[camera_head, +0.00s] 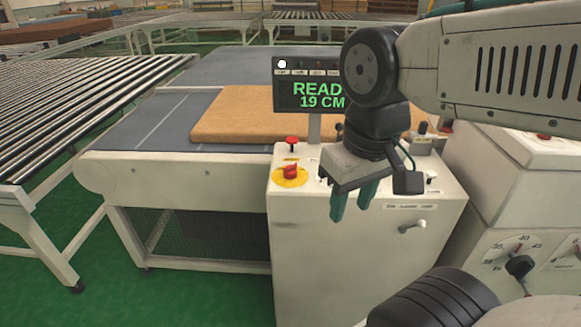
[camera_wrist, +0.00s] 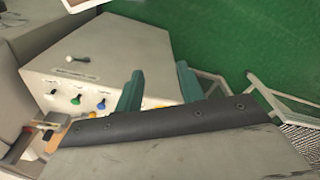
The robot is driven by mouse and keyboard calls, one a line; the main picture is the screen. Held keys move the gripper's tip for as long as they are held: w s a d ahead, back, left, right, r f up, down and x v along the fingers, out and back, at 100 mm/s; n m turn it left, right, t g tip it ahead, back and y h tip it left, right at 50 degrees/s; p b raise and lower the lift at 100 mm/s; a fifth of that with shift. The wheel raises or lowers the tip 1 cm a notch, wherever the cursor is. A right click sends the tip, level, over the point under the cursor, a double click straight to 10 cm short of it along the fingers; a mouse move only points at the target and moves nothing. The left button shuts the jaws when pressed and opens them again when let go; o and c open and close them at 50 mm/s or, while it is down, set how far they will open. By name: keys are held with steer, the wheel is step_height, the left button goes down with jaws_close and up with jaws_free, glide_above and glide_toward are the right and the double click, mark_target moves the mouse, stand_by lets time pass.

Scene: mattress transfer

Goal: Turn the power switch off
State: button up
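A white control cabinet (camera_head: 300,240) stands at the end of the machine. A small light-coloured lever switch (camera_head: 412,226) sits on its front face under a label strip too small to read; it may be the power switch. It also shows in the wrist view (camera_wrist: 98,56). My gripper (camera_head: 353,200) hangs with its teal fingers pointing down by the panel's front edge, left of and above the lever in the head view. The fingers (camera_wrist: 160,85) are apart with nothing between them. My gripper covers part of the panel top.
A red mushroom button on a yellow base (camera_head: 290,174) and another red button (camera_head: 292,142) are on the panel. A display (camera_head: 300,92) reads "READ…" and "19 CM". A tan mattress (camera_head: 235,115) lies behind. A second cabinet with dials (camera_head: 519,265) stands at right.

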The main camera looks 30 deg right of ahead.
steer(key=shift+o, duration=1.2)
steer(key=w+d+f+m+g, duration=0.2)
steer(key=w+m, duration=0.1)
steer(key=w, duration=0.8)
steer(key=shift+f, duration=0.25)
steer(key=m, duration=1.1)
glide_above(290, 165)
step_height(290, 165, down, 4)
steer(key=shift+s+r+t, duration=0.1)
steer(key=shift+s+t, duration=0.05)
steer(key=shift+t, duration=0.15)
steer(key=shift+m, duration=0.6)
steer(key=shift+f, duration=0.4)
step_height(290, 165, down, 7)
steer(key=shift+c, duration=0.3)
